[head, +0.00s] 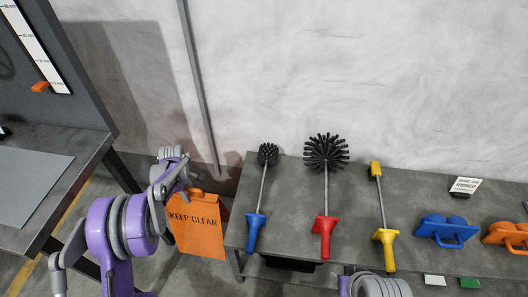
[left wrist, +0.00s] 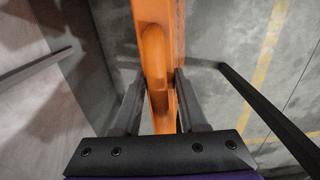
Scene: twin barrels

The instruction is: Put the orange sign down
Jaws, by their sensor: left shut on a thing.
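The orange sign (head: 197,232), lettered "KEEP CLEAR", is upright in the gap between the two tables in the head view. My left gripper (head: 184,191) is at its top edge. In the left wrist view, the orange sign (left wrist: 157,35) runs between the two dark fingers of my left gripper (left wrist: 160,95), which are shut on it. The sign's lower edge is in the head view, but I cannot tell whether it touches the floor. My right gripper is not in view.
A workbench (head: 62,160) stands left. Floor with a yellow line (left wrist: 268,45) shows below.

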